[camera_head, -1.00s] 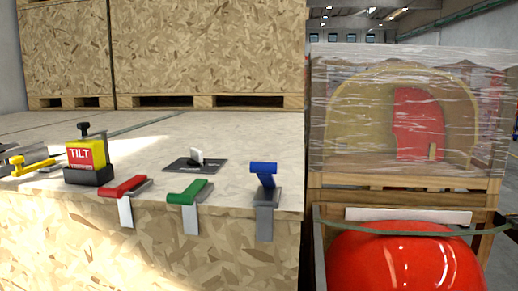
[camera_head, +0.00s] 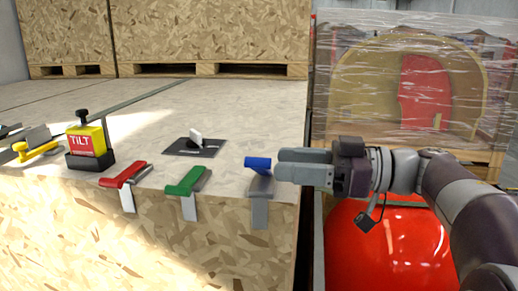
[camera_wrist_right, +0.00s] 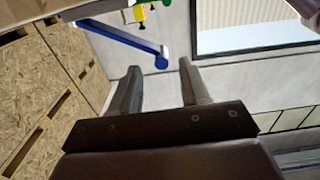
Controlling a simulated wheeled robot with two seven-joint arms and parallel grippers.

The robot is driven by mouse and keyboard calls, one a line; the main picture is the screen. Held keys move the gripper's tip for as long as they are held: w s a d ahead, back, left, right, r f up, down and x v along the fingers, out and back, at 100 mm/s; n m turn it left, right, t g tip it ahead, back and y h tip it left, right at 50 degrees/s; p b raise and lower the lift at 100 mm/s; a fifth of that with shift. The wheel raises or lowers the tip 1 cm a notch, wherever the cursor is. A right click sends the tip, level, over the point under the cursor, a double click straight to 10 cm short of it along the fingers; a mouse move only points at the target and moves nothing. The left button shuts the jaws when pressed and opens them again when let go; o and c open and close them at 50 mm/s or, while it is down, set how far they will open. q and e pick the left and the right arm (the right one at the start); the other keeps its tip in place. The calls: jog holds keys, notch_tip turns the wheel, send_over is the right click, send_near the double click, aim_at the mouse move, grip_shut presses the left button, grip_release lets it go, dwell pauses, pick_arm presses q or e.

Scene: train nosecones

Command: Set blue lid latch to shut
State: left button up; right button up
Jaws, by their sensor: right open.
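The blue lid latch (camera_head: 257,163) sits on a grey bracket (camera_head: 260,212) at the box lid's front right edge. Its blue handle stands raised above the bracket, unlike the lower-lying red and green ones. My right gripper (camera_head: 280,164) is open and empty, reaching in from the right with its fingertips just right of the blue handle. In the right wrist view the blue handle (camera_wrist_right: 122,38) runs slantwise, its rounded end beyond the gap between the open fingers (camera_wrist_right: 158,72). I see no contact. My left gripper is not in view.
A green latch (camera_head: 185,181) and a red latch (camera_head: 124,175) sit left along the same edge. Behind them are a black plate with a white switch (camera_head: 195,141) and a yellow TILT box (camera_head: 88,142). A red nosecone (camera_head: 385,250) lies below my right arm.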

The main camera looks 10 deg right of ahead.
aim_at(258, 162)
jog(key=x, duration=0.2)
jog(key=p+x, duration=0.1)
jog(key=x, duration=0.1)
jog(key=shift+s+a+r, duration=0.1)
jog(key=shift+a+r, duration=0.05)
jog(key=shift+a, duration=0.25)
jog(key=shift+w+a+p, duration=0.3)
jog(key=shift+w+a, duration=0.05)
jog(key=shift+f, duration=0.2)
jog(key=shift+a, duration=0.1)
